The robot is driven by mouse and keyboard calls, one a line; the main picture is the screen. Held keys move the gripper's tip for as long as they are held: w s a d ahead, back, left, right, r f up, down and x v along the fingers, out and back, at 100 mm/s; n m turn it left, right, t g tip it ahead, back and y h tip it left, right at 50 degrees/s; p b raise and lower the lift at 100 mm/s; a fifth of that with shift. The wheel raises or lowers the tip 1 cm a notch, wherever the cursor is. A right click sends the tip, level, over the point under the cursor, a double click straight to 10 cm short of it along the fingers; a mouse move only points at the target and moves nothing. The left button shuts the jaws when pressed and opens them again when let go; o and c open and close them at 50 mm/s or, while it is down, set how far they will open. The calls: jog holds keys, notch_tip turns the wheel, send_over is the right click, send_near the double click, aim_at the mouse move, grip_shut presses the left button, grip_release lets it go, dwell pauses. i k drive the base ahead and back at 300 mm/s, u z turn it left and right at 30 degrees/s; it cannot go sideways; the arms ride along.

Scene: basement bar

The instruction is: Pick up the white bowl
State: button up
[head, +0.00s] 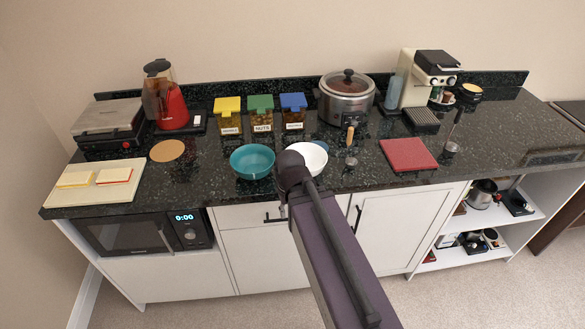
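The white bowl (315,157) stands on the dark speckled counter (215,190), near its front edge. My arm's dark joint covers the bowl's left part, and its open inside shows to the right of the joint. A teal bowl (252,161) stands just left of it. My purple arm link rises from the bottom of the picture to the front of the white bowl. My gripper's fingers cannot be made out; they seem hidden behind my arm. Whether the arm touches the bowl cannot be told.
Three lidded jars (261,116) stand behind the bowls. A slow cooker (347,98) stands behind right, with a wooden-handled utensil (351,137) before it. A red board (408,154) lies to the right, a round cork mat (167,150) to the left. Cabinet doors are below.

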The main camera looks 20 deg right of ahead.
aim_at(316, 158)
jog(key=z, duration=0.75)
jog(key=k, duration=0.1)
jog(key=u, duration=2.8)
jog(key=k, duration=0.95)
jog(key=z, duration=0.7)
